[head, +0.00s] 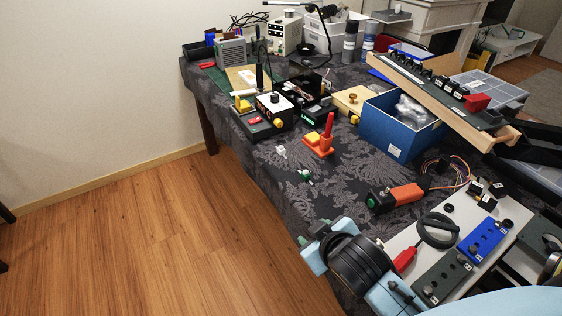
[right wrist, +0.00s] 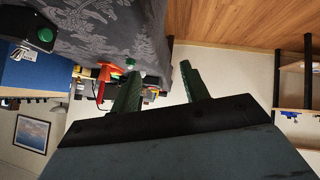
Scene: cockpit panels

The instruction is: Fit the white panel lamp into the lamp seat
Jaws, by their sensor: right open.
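A small white lamp-like piece (head: 281,151) lies on the dark patterned tablecloth, left of the orange stand. A similar small piece with a green cap (head: 304,174) lies nearer the table edge; a green cap also shows in the right wrist view (right wrist: 130,62). I cannot pick out the lamp seat for certain; a light grey panel (head: 402,240) with a black knob, blue block and dark block stands at the lower right. My right gripper (right wrist: 157,80) is open and empty, its dark green fingers apart, by the table's front edge. My left gripper is out of view.
An orange stand with a red lever (head: 322,139), an orange-handled box with green button (head: 395,196) and a blue box (head: 395,130) stand on the cloth. A tilted wooden switch rack (head: 460,112) overhangs the blue box. Wooden floor (head: 170,240) is clear at left.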

